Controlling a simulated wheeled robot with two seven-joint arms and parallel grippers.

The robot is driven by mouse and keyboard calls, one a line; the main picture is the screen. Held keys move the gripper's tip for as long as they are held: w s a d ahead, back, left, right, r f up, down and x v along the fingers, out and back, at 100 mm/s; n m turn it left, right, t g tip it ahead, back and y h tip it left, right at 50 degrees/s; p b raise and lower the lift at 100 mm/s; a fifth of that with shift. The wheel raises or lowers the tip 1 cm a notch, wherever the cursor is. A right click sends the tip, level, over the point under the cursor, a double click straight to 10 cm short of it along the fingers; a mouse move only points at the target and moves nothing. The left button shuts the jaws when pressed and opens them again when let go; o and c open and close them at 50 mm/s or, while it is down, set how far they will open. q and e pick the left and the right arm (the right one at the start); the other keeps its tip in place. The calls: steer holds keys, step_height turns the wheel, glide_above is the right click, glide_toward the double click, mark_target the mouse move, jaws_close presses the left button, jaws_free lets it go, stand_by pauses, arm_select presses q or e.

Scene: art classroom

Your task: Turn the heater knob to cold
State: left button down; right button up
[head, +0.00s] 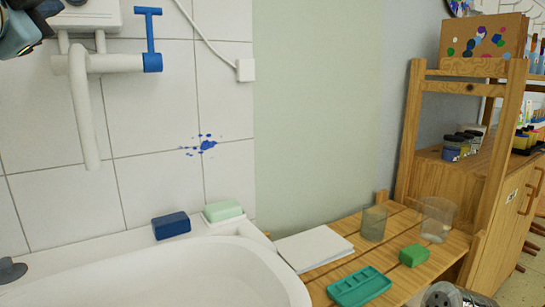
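The lower part of a white wall heater (103,15) shows at the top left, cut off by the upper edge. A small dark blue-grey piece (77,2) shows on it at the very edge; I cannot tell whether it is the knob. No knob shows clearly. Below the heater is a white tap (85,110) with a blue T-shaped lever (151,38). My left gripper (35,20), dark with blue parts, is at the top left corner, beside the heater and mostly cut off. Its fingers cannot be made out.
A white sink (190,275) lies below, with a blue block (171,225) and a pale green soap (222,211) on its ledge. A wooden bench (335,235) at right holds paper, glasses, a green block and a teal tray. A wooden shelf (413,130) stands far right.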

arm_select(q)
steer(key=shift+s+d, duration=0.2)
steer(key=shift+s, duration=0.2)
steer(key=shift+r, duration=0.1)
steer(key=w+a+r+p, duration=0.2)
steer(key=w+a+p, duration=0.2)
steer(key=shift+w+r, duration=0.3)
steer(key=shift+r, duration=0.1)
stand_by(0.8)
